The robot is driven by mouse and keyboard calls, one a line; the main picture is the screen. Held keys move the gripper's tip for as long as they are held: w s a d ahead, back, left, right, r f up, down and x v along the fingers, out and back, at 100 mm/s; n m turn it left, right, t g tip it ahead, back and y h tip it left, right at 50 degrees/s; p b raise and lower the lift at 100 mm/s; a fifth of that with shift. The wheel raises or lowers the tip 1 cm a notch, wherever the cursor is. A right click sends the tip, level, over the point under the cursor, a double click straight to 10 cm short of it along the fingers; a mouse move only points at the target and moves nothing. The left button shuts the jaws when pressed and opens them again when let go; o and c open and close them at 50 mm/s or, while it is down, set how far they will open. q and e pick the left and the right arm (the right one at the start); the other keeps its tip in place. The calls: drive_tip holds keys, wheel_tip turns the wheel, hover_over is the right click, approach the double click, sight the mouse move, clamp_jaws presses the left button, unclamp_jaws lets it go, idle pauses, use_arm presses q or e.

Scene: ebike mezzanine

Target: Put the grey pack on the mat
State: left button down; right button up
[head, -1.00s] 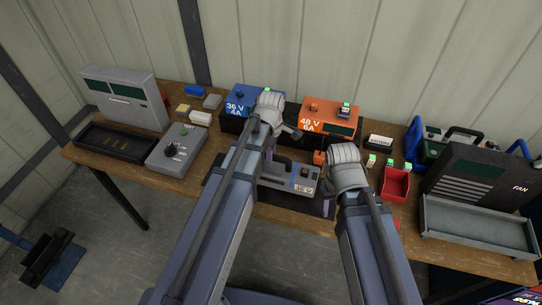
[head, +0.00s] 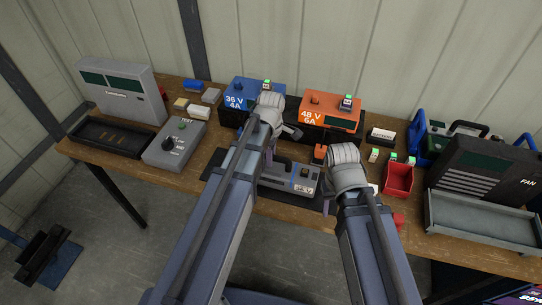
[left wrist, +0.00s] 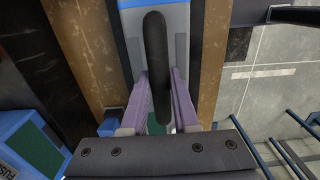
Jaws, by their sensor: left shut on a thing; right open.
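The grey pack (head: 290,178), with a blue stripe and a dark handle, is at the middle of the bench. My left gripper (head: 270,156) is above it, partly hidden by its own arm. In the left wrist view its purple fingers (left wrist: 158,100) are shut on the pack's dark handle (left wrist: 155,60). The dark mat (head: 214,163) shows around and beneath the pack. I cannot tell whether the pack touches it or is slightly above. My right gripper (head: 328,204) is open beside the pack's right end, mostly hidden by its arm.
Blue (head: 250,92) and orange (head: 330,118) chargers stand behind. A grey tester (head: 175,146) and black tray (head: 112,136) are left. A red bin (head: 398,178), grey tray (head: 480,222) and fan unit (head: 485,165) are right. The bench's front edge is close.

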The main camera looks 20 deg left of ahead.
use_arm(q)
drive_tip(key=c, duration=0.7)
unclamp_jaws()
drive_tip(key=shift+s+r, duration=0.1)
drive_tip(key=shift+r, duration=0.05)
wheel_tip(320, 180, up, 12)
drive_tip(key=p, duration=1.2)
drive_tip(key=shift+s+d+m+y, duration=0.2)
drive_tip(key=shift+s+d+m, duration=1.85)
drive_tip(key=shift+m, duration=1.5)
drive_tip(key=shift+s+d+m+y, duration=0.2)
drive_tip(key=shift+s+d+m, duration=1.25)
drive_tip(key=shift+s+m, duration=1.7)
drive_tip(key=shift+s+d+m+y, duration=0.2)
drive_tip(key=shift+s+d+m, duration=1.65)
drive_tip(key=shift+m, duration=2.15)
drive_tip(key=shift+a, duration=0.1)
